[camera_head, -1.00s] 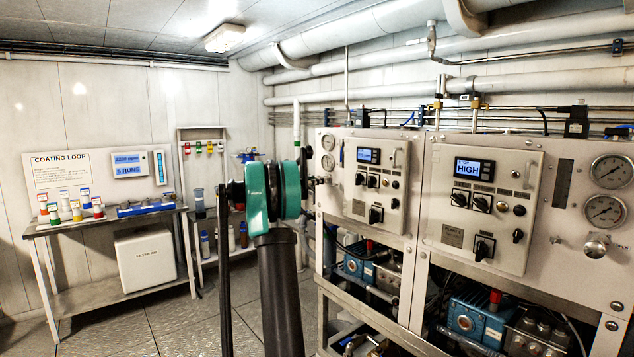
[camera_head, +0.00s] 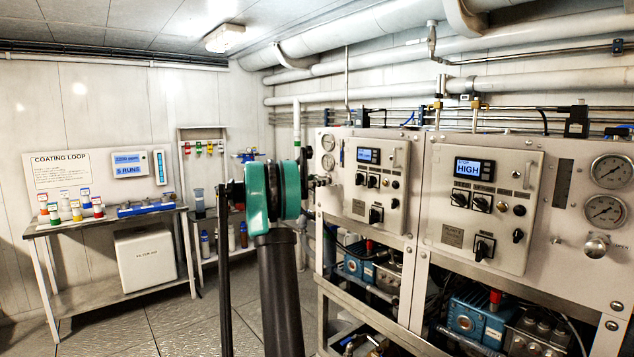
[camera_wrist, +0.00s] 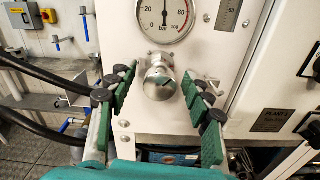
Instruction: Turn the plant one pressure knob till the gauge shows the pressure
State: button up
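In the wrist view the plant one pressure knob (camera_wrist: 158,82) is a round silver metal knob on the pale panel, just below a white gauge (camera_wrist: 165,32) marked in bar. The gauge's top is cut off; its dark needle points roughly straight up. My gripper (camera_wrist: 160,74) is open, with one green-padded finger on each side of the knob. Gaps show between the fingers and the knob, so it is not gripped. In the head view the plant one panel (camera_head: 352,217) is the farther one, and my arm hides most of the gripper there.
A plate marked PLANT 1 (camera_wrist: 271,121) is right of the gripper. Black hoses (camera_wrist: 40,70) run at the left. In the head view a nearer panel (camera_head: 440,266) has its own gauges and a similar knob (camera_head: 596,246). A bench (camera_head: 105,222) with bottles stands at the left.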

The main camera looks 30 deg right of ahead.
jog(key=a, duration=1.2)
jog(key=shift+s, duration=0.45)
jog(key=s+a+f+m+t+y, duration=0.1)
jog(key=s+a+f+m+y, duration=0.7)
jog(key=s+a+f, duration=1.1)
jog(key=s+a+f+m+t+y, duration=0.1)
jog(key=s+a+f+m+y, duration=0.8)
jog(key=s+a+f, duration=1)
jog(key=shift+s+f+t+y, duration=0.2)
jog(key=shift+s+t+y, duration=0.1)
jog(key=shift+s+y, duration=0.3)
dwell(1.3)
